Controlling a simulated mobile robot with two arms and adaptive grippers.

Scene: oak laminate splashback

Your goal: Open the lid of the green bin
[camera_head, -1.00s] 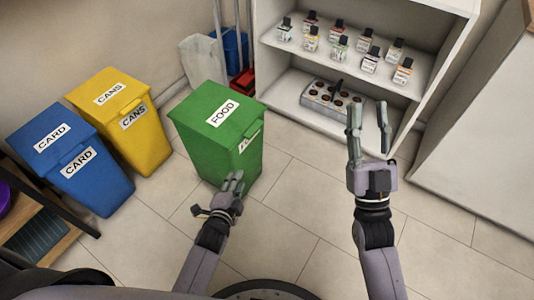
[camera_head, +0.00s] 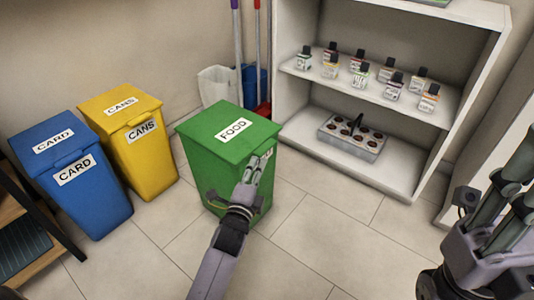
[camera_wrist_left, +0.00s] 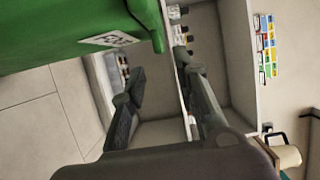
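The green bin (camera_head: 205,165), labelled FOOD, stands on the floor with its lid (camera_head: 215,120) closed. Its green lid edge and part of the label also show in the left wrist view (camera_wrist_left: 60,30). My left gripper (camera_head: 261,162) is in front of the bin's front right side, just below the lid's front edge. In the left wrist view its fingers (camera_wrist_left: 153,78) are apart with nothing between them, and the lid's lip is close ahead of them. I cannot tell whether they touch the bin. My right gripper (camera_head: 515,170) is large at the right edge, partly cut off, open and empty.
A yellow CANS bin (camera_head: 148,165) and a blue CARD bin (camera_head: 95,205) stand left of the green bin. A white shelf (camera_head: 400,180) with small bottles and a grey tray (camera_head: 340,145) stands close on the right. Floor in front is clear.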

